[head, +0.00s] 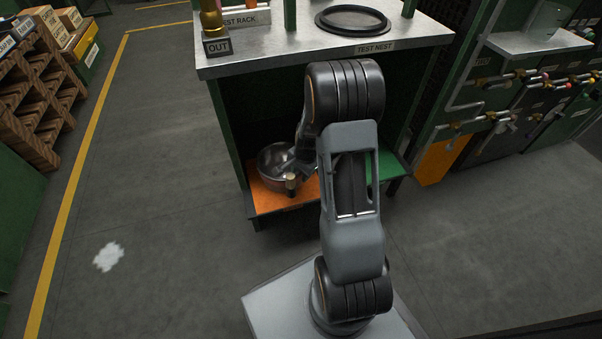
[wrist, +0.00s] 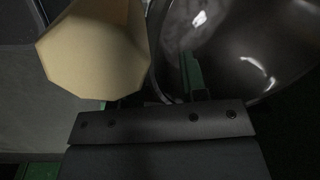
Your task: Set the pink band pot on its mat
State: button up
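A steel pot (head: 274,163) with a shiny inside sits on the orange mat (head: 262,203) on the low shelf. No pink band shows from here. My gripper (head: 303,164) reaches down to the pot's right side, partly hidden by my arm. In the wrist view the pot's dark curved inside (wrist: 240,45) fills the right, and the tan handle end (wrist: 95,45) the upper left. A green finger (wrist: 192,75) shows against the pot; the other is mostly hidden behind the handle. The fingers look apart, with the rim between them.
A green mat (head: 383,165) lies on the shelf to the right, partly behind my arm. The metal bench top (head: 290,46) overhangs the shelf, with a black ring (head: 352,20) at the test nest. Pipes and valves stand at right. Floor at left is clear.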

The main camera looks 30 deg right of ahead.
notch_tip(320, 180, up, 10)
jog(key=s+p, duration=0.1)
jog(key=p, duration=0.3)
jog(key=s+a+r+n+t, duration=0.1)
jog(key=s+a+r+n, duration=1.1)
jog(key=s+r+n, duration=0.1)
jog(key=shift+s+r+n+h, duration=0.4)
jog(key=shift+r+n, duration=0.2)
jog(key=shift+r, duration=0.1)
